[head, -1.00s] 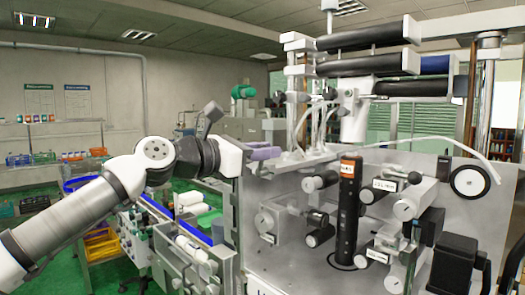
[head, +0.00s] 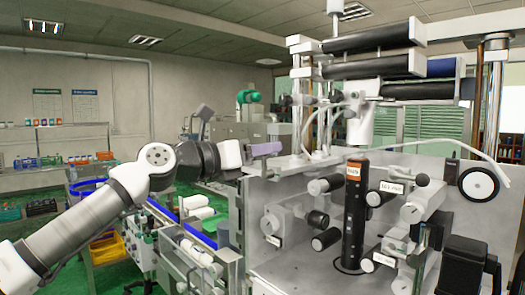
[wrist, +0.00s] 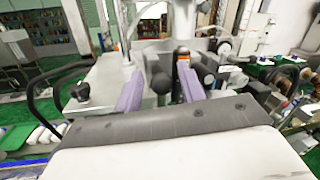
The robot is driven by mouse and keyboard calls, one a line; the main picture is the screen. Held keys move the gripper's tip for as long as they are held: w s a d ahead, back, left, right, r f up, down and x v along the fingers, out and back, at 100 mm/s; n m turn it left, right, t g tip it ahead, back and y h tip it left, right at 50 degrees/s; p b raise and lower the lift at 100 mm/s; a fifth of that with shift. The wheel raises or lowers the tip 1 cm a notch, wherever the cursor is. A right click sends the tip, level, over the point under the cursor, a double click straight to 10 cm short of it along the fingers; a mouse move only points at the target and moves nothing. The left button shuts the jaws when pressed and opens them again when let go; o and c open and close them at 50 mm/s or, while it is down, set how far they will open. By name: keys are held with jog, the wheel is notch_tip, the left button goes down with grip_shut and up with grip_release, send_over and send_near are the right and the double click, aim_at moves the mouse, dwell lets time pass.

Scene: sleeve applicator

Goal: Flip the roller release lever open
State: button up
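The applicator machine (head: 300,255) fills the right half of the head view, with several rollers on its front panel. A short black-knobbed handle (head: 422,180) stands beside the labelled roller (head: 388,188) and looks like the release lever; I cannot be sure. My gripper (head: 268,149) is at the machine's upper left edge in the head view, well left of that handle. In the wrist view its two purple fingers (wrist: 160,90) are spread apart with nothing between them. The rollers and the dark post show beyond them; the lever cannot be made out clearly there.
A dark upright post with an orange label (head: 354,215) stands before the rollers. Large black rollers (head: 375,38) overhang the machine. A white hose (head: 440,143) arches over the panel. A conveyor with white bottles (head: 195,245) lies on the left.

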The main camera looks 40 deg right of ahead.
jog(key=shift+a+f+b, duration=0.15)
jog(key=shift+a+b, duration=0.15)
jog(key=shift+a, duration=0.2)
jog(key=w+a+b, duration=0.1)
jog(key=a+b, duration=0.3)
jog(key=a, duration=0.8)
jog(key=shift+w+a+f+b, duration=0.2)
jog(key=shift+a+f+b, duration=0.1)
jog(key=shift+a, duration=0.1)
jog(key=shift+s, duration=0.1)
